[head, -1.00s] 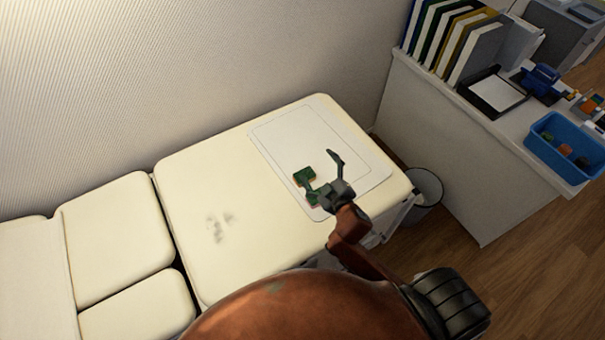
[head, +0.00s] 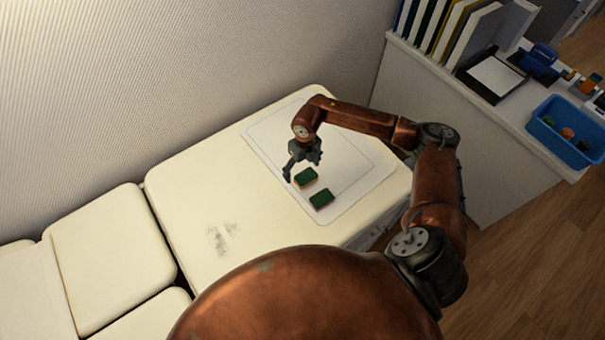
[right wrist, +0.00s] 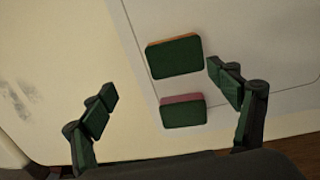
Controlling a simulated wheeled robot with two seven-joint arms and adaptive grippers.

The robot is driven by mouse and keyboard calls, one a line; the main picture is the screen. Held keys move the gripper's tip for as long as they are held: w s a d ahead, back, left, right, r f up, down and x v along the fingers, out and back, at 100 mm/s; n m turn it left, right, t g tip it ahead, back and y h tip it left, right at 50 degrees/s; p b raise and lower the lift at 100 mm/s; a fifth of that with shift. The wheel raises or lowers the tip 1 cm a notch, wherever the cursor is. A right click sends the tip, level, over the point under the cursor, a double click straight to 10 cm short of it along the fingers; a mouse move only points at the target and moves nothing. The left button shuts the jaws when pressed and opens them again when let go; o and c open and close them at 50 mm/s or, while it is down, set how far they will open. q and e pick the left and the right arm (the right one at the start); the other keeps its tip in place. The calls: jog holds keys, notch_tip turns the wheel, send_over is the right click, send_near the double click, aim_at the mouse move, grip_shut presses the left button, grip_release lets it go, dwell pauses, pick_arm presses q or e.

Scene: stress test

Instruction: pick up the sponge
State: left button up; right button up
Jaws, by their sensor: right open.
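Two sponges with dark green tops lie flat on the pale mat in the head view. One sponge (head: 306,177) is farther back, the other sponge (head: 321,199) nearer the front. The right wrist view shows one with an orange edge (right wrist: 174,57) and one with a pink-red edge (right wrist: 183,112); I cannot tell which is which in the head view. My right gripper (head: 303,168) is open and empty, by the back sponge. In the right wrist view its fingers (right wrist: 162,83) are spread to either side of the sponges, apart from them. My left gripper is not seen.
The mat (head: 362,168) lies on a cream padded couch (head: 200,190) against a wall. Dark smudges mark the couch pad. A white counter at right holds binders, a clipboard (head: 492,77) and a blue bin (head: 566,131) with small items. The couch left of the mat is clear.

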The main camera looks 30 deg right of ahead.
aim_at(306, 176)
jog(key=shift+d+f+h, duration=0.3)
jog(key=shift+d+f, duration=0.6)
jog(key=shift+d, duration=0.1)
jog(key=shift+w+f, duration=0.1)
jog(key=shift+f, duration=0.5)
notch_tip(306, 176, down, 4)
jog(key=shift+w+f, duration=0.1)
jog(key=shift+f, duration=0.1)
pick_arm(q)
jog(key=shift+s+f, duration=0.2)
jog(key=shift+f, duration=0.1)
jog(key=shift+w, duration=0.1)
pick_arm(e)
jog(key=c, duration=0.8)
jog(key=shift+c, duration=0.3)
jog(key=shift+r, duration=0.1)
